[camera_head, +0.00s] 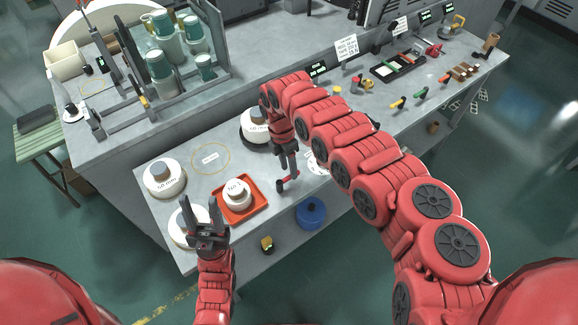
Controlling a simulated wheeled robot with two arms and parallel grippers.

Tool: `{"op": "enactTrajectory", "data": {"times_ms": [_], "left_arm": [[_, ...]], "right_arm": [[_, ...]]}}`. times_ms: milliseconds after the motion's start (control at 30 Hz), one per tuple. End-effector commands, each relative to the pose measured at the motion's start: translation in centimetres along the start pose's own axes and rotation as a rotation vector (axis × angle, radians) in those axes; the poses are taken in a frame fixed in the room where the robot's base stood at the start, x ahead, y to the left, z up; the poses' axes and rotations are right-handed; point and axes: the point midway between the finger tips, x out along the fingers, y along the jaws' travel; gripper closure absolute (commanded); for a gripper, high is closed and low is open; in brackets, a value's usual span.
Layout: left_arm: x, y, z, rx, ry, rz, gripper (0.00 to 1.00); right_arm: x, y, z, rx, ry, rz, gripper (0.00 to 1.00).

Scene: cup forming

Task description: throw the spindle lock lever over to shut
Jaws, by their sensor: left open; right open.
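A small lever (287,182) with a red bar and a dark end sits near the front edge of the bench, left of a white marked disc (317,164). I take it for the spindle lock lever; its exact position is too small to tell. My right gripper (289,163) points down just above it, open, and whether it touches the lever cannot be told. My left gripper (203,212) is open and empty, over a round white piece (178,228) at the bench's front left. My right arm hides part of the bench behind the lever.
A red tray (258,206) holds a white labelled pot; other white pots (164,178) (254,127) stand nearby. A rack of green cups (165,67) stands at the back left. A blue lidded pot (311,213) sits below the bench edge. Small tools lie to the right.

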Motion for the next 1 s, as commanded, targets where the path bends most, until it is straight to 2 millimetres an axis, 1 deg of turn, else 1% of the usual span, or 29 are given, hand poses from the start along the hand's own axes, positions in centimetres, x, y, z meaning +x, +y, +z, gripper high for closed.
{"op": "enactTrajectory", "data": {"times_ms": [100,200,467,500,667,700,767,1000], "left_arm": [[0.5,0.0,-0.1,0.0,0.0,0.0,0.52],[0.6,0.0,-0.1,0.0,0.0,0.0,0.52],[0.6,0.0,-0.1,0.0,0.0,0.0,0.52],[0.6,0.0,-0.1,0.0,0.0,0.0,0.52],[0.6,0.0,-0.1,0.0,0.0,0.0,0.52],[0.6,0.0,-0.1,0.0,0.0,0.0,0.52],[0.6,0.0,-0.1,0.0,0.0,0.0,0.52],[0.6,0.0,-0.1,0.0,0.0,0.0,0.52]], "right_arm": [[1.4,0.0,-0.2,-0.001,0.003,0.0,0.52],[1.9,0.0,-0.1,0.0,0.0,0.001,0.52],[2.1,0.1,0.0,0.0,-0.001,0.002,0.52],[2.1,0.1,0.0,0.0,-0.001,0.002,0.54],[2.1,0.1,0.0,0.0,0.0,0.002,0.82],[2.1,0.1,0.0,0.0,0.0,0.002,0.9],[2.1,0.1,0.0,0.0,0.0,0.002,1.0],[2.1,0.1,0.0,0.0,0.0,0.002,1.0]]}}
